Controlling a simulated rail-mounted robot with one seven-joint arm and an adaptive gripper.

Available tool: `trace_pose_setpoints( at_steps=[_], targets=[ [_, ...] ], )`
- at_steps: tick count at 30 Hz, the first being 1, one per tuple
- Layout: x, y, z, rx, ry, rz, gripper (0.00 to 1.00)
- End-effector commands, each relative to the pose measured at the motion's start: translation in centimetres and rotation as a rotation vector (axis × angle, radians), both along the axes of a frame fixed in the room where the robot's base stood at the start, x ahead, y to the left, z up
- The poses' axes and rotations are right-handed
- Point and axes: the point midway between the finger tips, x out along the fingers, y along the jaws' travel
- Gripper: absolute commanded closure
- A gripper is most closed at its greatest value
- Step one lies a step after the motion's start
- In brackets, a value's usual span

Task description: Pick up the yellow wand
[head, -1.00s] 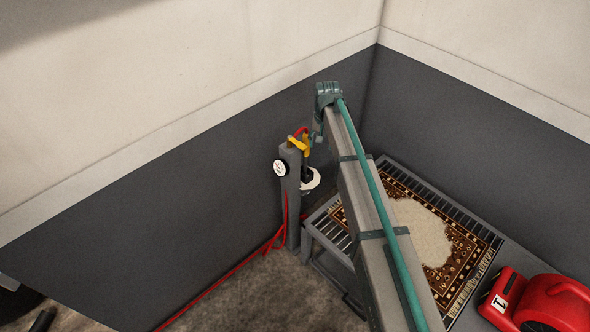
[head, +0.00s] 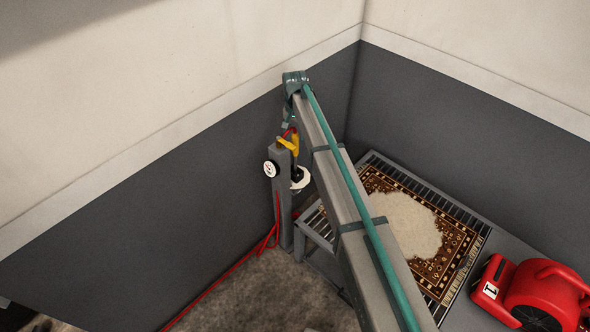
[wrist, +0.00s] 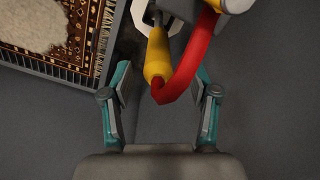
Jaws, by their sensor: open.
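The yellow wand (head: 289,144) hangs at the top of a grey post in the head view, with a red hose (wrist: 186,72) joined to it. In the wrist view the wand (wrist: 158,52) shows as a yellow grip beside the looping red hose. My gripper (wrist: 163,70) is open, one teal finger on each side of the hose bend and the wand's near end. Neither finger visibly touches them. In the head view my gripper (head: 287,118) is small, just above the wand.
The grey post (head: 285,205) carries a round white gauge (head: 270,169). The red hose runs down to the floor. A slatted grey platform (head: 472,229) with a patterned rug (head: 375,183) stands to the right, with a red blower (head: 540,294) near it. Walls close the corner behind.

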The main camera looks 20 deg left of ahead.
Motion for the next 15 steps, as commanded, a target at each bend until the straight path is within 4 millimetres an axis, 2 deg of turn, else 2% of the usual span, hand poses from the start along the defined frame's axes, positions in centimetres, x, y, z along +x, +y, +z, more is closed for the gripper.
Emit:
trace_pose_setpoints(
  at_steps=[9,15],
  targets=[
    [-0.2,-0.2,-3.8,-0.001,0.002,0.0,0.4],
    [-0.2,-0.2,-4.6,0.0,0.0,0.0,0.4]
  ],
)
